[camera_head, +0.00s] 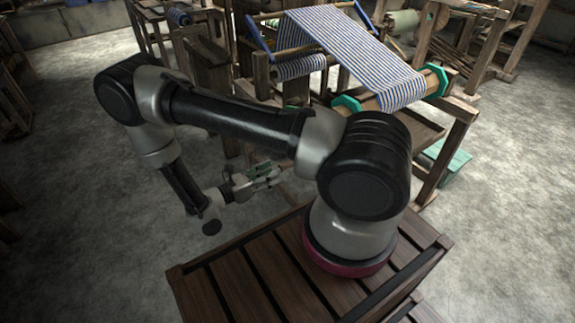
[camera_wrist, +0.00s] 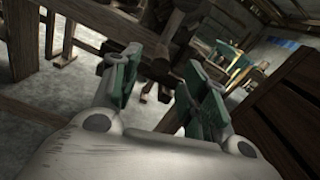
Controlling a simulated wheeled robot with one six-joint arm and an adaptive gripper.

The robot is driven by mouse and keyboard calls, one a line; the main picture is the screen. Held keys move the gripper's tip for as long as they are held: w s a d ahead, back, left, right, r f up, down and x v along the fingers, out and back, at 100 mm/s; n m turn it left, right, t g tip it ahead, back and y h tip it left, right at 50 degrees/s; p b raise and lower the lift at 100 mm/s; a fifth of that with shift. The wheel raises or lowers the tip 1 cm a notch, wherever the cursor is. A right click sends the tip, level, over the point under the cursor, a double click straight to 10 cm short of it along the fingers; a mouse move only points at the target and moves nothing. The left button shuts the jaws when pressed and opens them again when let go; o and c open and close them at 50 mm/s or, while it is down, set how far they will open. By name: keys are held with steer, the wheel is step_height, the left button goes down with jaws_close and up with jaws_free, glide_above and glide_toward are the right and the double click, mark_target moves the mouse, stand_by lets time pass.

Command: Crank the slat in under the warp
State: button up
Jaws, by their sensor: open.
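The wooden handloom (camera_head: 262,75) stands beyond my arm in the head view. The striped blue and white warp (camera_head: 345,45) runs down over it to a wooden roller (camera_head: 385,97) with green end rings. My gripper (camera_head: 277,172) is low, in front of the loom's lower frame, and points right. In the wrist view its two green-padded fingers (camera_wrist: 160,88) are spread apart with nothing between them. Dark wooden parts of the loom (camera_wrist: 165,45) lie beyond the fingers. I cannot make out the slat or a crank for certain; my arm hides part of the loom.
Slatted dark wood (camera_head: 265,275) lies under my arm's base. A green stool (camera_head: 447,160) stands right of the loom. Other wooden frames (camera_head: 490,35) stand at the back. The grey floor (camera_head: 80,200) is open at left.

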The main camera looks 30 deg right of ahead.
steer(key=d, duration=0.7)
steer(key=shift+w+d, duration=0.1)
steer(key=shift+d, duration=0.05)
jaws_close()
